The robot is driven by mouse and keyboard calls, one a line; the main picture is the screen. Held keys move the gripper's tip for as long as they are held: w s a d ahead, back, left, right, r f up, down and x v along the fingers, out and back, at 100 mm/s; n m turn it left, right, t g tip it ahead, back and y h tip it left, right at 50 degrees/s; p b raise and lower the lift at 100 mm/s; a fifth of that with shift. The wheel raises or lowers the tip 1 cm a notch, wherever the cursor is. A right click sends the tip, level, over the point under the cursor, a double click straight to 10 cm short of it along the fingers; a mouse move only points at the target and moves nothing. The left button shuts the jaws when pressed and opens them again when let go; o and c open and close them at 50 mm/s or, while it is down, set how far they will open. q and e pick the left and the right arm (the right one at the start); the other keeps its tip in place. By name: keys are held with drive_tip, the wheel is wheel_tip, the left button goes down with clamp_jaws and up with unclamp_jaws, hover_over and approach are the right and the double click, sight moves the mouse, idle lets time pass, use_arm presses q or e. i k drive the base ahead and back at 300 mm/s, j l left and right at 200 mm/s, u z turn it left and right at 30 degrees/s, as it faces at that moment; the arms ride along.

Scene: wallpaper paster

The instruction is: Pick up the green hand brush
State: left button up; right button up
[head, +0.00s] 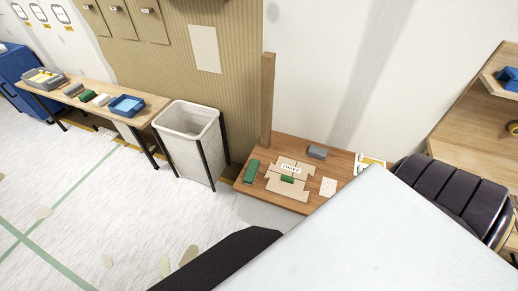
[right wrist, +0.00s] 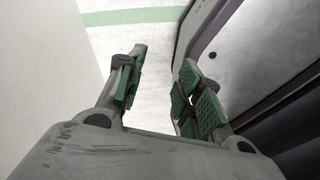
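Several green things show in the head view, all too small to tell surely which is the hand brush. A green block-like thing (head: 251,171) lies at the left edge of the low wooden table (head: 272,200). A smaller green piece (head: 287,179) lies in the middle of that table, by the beige cut-out pieces. Another green thing (head: 85,96) lies on the long bench at the left. My right gripper (right wrist: 160,92) shows in the right wrist view, its green-padded fingers apart with nothing between them. My left gripper is not in view.
A grey bin (head: 190,133) stands between the long bench (head: 143,116) and the low table. A wooden post (head: 267,100) rises at the table's back. A dark padded seat (head: 450,190) is at the right. Open floor (head: 110,215) lies at the left. A large pale shape hides the lower right.

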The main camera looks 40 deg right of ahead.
sight(251, 169)
drive_tip(key=i+j+z, duration=0.75)
drive_tip(key=j+z, duration=0.15)
drive_tip(key=j, duration=0.2)
